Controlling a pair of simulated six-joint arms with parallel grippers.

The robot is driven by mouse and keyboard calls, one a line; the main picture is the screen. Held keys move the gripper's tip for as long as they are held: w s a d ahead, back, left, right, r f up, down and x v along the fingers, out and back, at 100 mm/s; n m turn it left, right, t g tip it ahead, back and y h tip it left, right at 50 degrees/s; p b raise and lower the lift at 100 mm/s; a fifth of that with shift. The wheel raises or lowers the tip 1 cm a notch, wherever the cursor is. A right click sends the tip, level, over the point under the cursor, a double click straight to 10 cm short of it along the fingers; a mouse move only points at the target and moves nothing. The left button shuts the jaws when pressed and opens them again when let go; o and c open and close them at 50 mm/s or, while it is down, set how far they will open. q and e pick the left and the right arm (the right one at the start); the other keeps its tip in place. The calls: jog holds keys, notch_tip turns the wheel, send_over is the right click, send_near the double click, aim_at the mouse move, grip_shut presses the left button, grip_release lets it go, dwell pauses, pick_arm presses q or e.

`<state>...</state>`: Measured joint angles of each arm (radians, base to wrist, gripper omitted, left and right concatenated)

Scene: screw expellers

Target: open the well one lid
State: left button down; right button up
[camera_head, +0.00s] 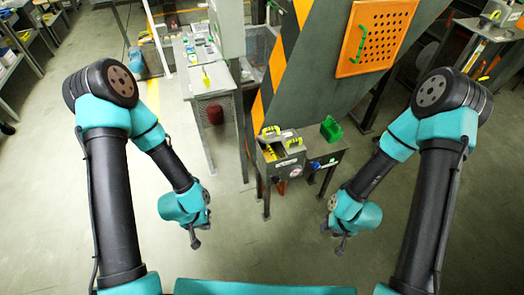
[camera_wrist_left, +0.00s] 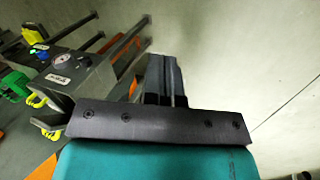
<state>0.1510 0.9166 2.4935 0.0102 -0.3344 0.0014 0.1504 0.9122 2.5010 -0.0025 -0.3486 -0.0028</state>
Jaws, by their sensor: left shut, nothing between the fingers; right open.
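A grey box unit (camera_head: 281,155) stands on a small dark table in the middle of the head view. Two yellow handles show on its top, one at the back left (camera_head: 271,130) and one at the right (camera_head: 294,142). I cannot tell which lid is well one. The handles also show at the left edge of the left wrist view (camera_wrist_left: 36,100). My left gripper (camera_head: 196,244) is shut and empty, low and to the left of the table. My right gripper (camera_head: 341,250) is open, low and to the right. Neither touches the box.
A green bin (camera_head: 331,129) sits on the table right of the box. A dark panel with an orange perforated plate (camera_head: 377,38) rises behind. Open floor lies between my arms.

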pick_arm(q)
jog(key=s+d+f+n+g+h, duration=0.3)
jog(key=d+f+n+g, duration=0.3)
jog(key=n, duration=0.3)
jog(key=w+d+f+n+t+h, duration=0.2)
jog(key=w+d+n+t+h, duration=0.1)
jog(key=w+d+n+h, duration=0.6)
jog(key=w+d+n+t+h, duration=0.3)
jog(key=w+d+n+t, duration=0.2)
jog(key=w+n+t, duration=0.5)
jog(key=w+a+n+t+y, duration=0.4)
jog(key=w+n+t, duration=0.4)
jog(key=t, duration=0.4)
jog(key=shift+w+a+r, duration=0.3)
jog(key=shift+w, duration=0.45)
